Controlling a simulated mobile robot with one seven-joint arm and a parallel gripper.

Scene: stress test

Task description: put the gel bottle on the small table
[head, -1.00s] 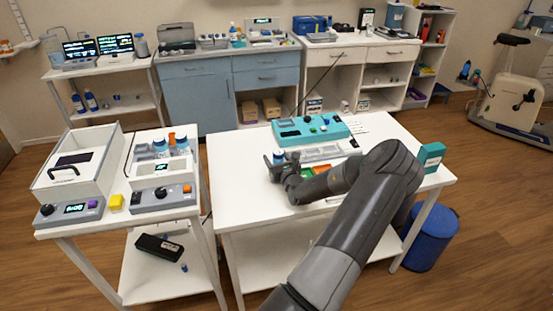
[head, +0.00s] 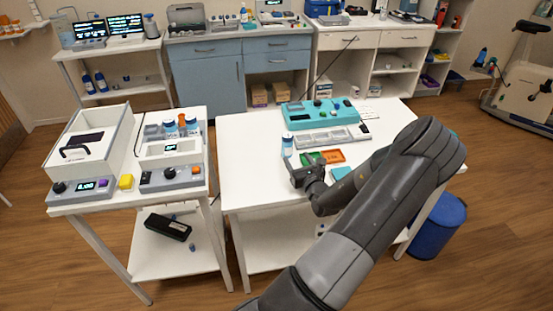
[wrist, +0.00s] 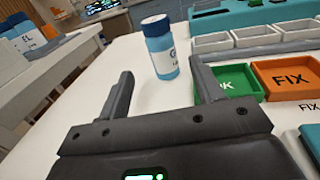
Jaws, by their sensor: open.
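A smaller white table (head: 125,206) stands to the left, across a narrow gap, with devices on top.
Green (head: 312,159) and orange (head: 332,156) trays lie right of the bottle, the orange one marked FIX. A teal device (head: 318,113) stands behind.

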